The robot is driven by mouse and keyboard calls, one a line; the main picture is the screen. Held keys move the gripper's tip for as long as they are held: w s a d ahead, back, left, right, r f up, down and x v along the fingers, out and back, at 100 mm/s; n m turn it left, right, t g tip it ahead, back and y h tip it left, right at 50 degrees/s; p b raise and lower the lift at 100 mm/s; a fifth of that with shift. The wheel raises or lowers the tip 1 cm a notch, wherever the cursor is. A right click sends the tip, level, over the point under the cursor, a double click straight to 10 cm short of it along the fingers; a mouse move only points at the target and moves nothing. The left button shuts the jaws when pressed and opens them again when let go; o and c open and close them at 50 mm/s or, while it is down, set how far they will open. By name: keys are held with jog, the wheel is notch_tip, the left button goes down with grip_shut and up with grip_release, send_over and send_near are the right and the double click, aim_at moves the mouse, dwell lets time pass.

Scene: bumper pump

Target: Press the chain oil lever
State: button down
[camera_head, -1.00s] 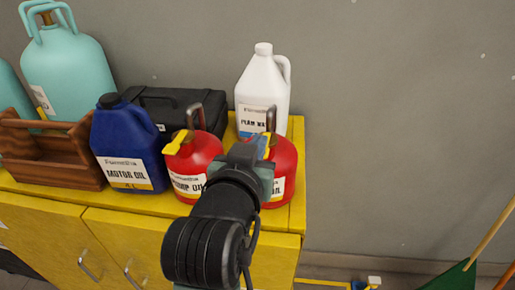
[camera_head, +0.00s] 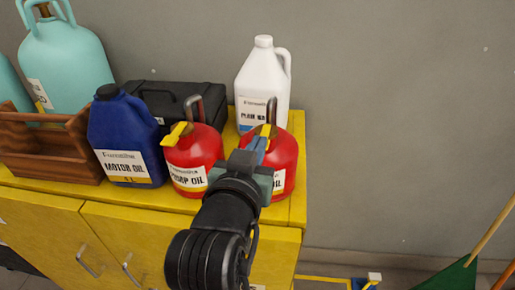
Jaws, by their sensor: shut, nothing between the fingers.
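Two red cans stand side by side on the yellow cabinet. The left can (camera_head: 203,147) has a label that seems to read "pump oil" and a yellow lever (camera_head: 177,134). The right can (camera_head: 287,152) has its label mostly hidden by my gripper; only its end, "OIL", shows. Its yellow lever (camera_head: 266,131) shows just above my fingertips. My gripper (camera_head: 258,147) is shut and empty, in front of the right can's upper part. I cannot tell whether the fingertips touch the lever.
A white jug (camera_head: 264,79) stands behind the right can. A blue motor oil jug (camera_head: 121,132), a black case (camera_head: 180,99), a wooden carrier (camera_head: 47,154) and a teal tank (camera_head: 67,70) stand to the left on the cabinet (camera_head: 150,231).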

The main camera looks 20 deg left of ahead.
jog(key=shift+s+d+f+t+b, duration=0.15)
jog(key=shift+f+t+b, duration=0.7)
jog(key=shift+b, duration=2.45)
jog(key=shift+s+t+y+b, duration=0.1)
jog(key=shift+t+y+b, duration=0.3)
jog(key=shift+b, duration=0.4)
jog(key=shift+f+t+b, duration=0.1)
jog(key=shift+t+b, duration=0.35)
jog(key=shift+b, duration=0.3)
jog(key=shift+s+f+b, duration=0.1)
jog(key=shift+f+b, duration=0.3)
jog(key=shift+b, duration=0.5)
